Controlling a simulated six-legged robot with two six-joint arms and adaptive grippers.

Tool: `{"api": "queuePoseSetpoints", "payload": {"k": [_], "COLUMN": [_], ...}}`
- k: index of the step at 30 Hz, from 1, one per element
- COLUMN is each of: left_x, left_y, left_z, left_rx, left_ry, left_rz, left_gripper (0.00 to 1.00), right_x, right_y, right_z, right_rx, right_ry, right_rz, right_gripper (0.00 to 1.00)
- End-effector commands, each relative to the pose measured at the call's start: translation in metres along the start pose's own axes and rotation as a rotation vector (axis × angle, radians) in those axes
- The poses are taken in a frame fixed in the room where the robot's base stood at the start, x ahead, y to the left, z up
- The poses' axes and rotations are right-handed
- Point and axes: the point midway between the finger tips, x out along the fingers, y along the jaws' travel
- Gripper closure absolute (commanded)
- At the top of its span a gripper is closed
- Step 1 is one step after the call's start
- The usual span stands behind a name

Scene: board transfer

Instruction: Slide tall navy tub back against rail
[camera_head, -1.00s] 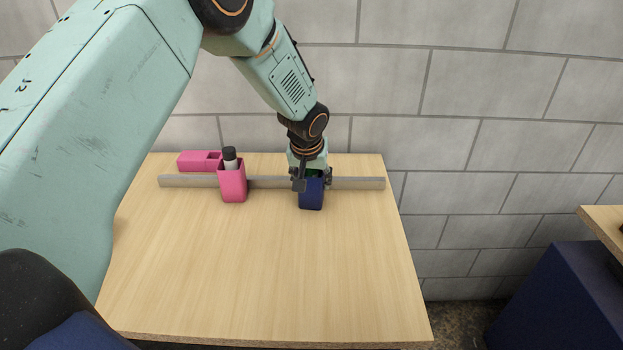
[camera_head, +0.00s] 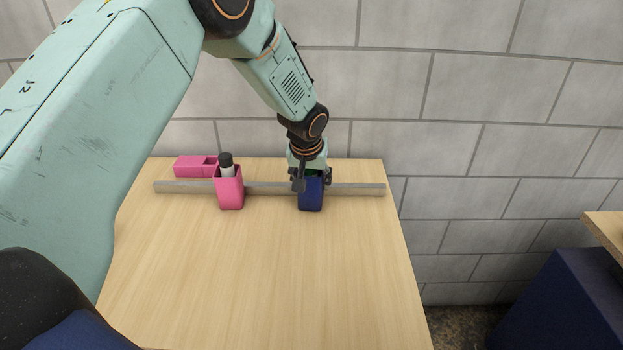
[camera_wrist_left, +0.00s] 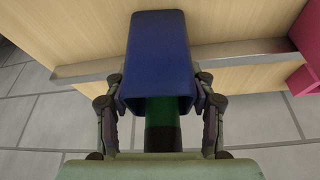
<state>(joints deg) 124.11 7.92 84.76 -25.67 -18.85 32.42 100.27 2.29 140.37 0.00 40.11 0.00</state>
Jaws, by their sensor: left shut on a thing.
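The tall navy tub (camera_head: 311,198) stands upright on the table at the front side of the rail (camera_head: 270,188). It looks close against the rail, but I cannot tell if they touch. My left gripper (camera_head: 312,180) is shut on the tub's upper part from above. In the left wrist view the navy tub (camera_wrist_left: 158,50) sits between the two fingers (camera_wrist_left: 160,105), with a green and dark item (camera_wrist_left: 162,125) inside its mouth. The rail (camera_wrist_left: 230,53) passes beside the tub there. My right gripper is not in view.
A pink tub (camera_head: 229,190) holding a dark-capped bottle (camera_head: 227,165) stands left of the navy tub, before the rail. A pink box (camera_head: 190,166) lies behind the rail. The table's front (camera_head: 270,280) is clear. A block wall (camera_head: 480,100) stands behind.

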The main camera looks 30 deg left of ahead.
Motion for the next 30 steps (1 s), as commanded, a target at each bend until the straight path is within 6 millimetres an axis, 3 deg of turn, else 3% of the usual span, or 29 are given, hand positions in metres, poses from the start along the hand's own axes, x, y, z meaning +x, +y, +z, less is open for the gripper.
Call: {"api": "queuePoseSetpoints", "payload": {"k": [3,4,12,23,30], "left_x": [-0.003,-0.003,-0.002,-0.003,-0.035], "left_y": [0.001,0.001,0.001,0.001,0.001], "left_z": [-0.006,-0.006,-0.003,-0.003,-0.004], "left_rx": [0.003,0.003,0.002,0.002,0.003], "left_ry": [0.016,0.017,0.01,0.008,0.01], "left_rz": [0.004,0.004,0.003,0.002,0.002], "left_gripper": [0.76,0.43,0.2,0.19,0.19], "right_x": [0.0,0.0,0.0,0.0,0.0], "right_y": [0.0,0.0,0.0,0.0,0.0], "right_z": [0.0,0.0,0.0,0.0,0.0], "right_rx": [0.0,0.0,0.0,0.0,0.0], "right_ry": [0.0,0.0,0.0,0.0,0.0], "right_rz": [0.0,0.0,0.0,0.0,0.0], "right_gripper": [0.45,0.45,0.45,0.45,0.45]}}
